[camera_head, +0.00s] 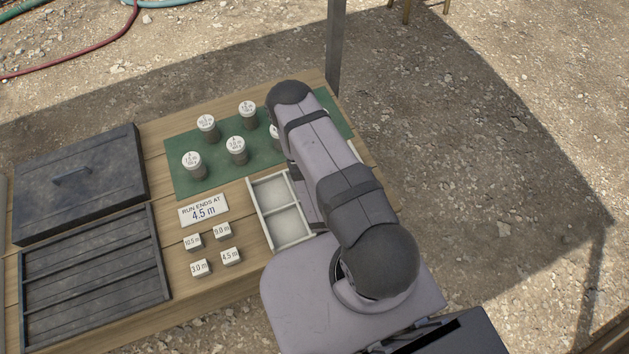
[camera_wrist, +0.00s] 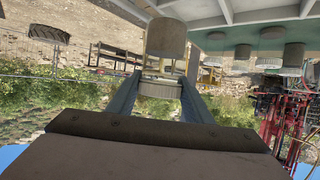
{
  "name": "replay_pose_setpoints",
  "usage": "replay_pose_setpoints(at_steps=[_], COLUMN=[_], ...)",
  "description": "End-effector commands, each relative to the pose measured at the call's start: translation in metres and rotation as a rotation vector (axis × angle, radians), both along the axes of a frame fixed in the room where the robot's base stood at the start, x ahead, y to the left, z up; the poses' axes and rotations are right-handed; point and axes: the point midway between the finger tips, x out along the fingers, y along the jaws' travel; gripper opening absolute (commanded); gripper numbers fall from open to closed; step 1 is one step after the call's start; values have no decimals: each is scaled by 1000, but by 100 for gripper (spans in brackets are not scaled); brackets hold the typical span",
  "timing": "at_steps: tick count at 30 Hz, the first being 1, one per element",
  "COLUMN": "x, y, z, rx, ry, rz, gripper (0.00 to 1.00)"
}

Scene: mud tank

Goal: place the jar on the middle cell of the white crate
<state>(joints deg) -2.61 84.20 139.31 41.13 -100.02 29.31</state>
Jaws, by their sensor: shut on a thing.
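My gripper (camera_wrist: 158,84) is shut on a jar (camera_wrist: 166,40) in the wrist view, which appears upside down. The jar has a pale ribbed lid between the fingers, a clear part and a grey lower part. The white crate (camera_wrist: 255,15) shows beyond the jar at the top of that view. I cannot tell whether the jar touches it. In the head view two empty cells of the crate (camera_head: 259,213) show left of my arm.
Several white-lidded jars (camera_head: 236,151) stand on a green mat (camera_head: 183,188) behind the crate. Left of the crate are a sign (camera_head: 203,210) reading "RUN ENDS AT 4.5 m" and several small labelled blocks (camera_head: 231,257). A dark slatted tank (camera_head: 90,270) and lid (camera_head: 80,180) lie further left.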

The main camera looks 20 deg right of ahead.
Motion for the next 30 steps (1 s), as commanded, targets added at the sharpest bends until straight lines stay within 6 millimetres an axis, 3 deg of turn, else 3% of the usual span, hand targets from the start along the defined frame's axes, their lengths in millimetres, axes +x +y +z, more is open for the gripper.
replay_pose_setpoints(at_steps=[7, 15, 22, 30], x=[51, 103, 132, 151], y=[39, 88, 123, 146], z=[3, 26, 52, 75], rx=[0, 1, 3, 4], ry=[-16, -17, -17, -14], rz=[113, 220, 262, 232], gripper=[7, 7, 7, 7])
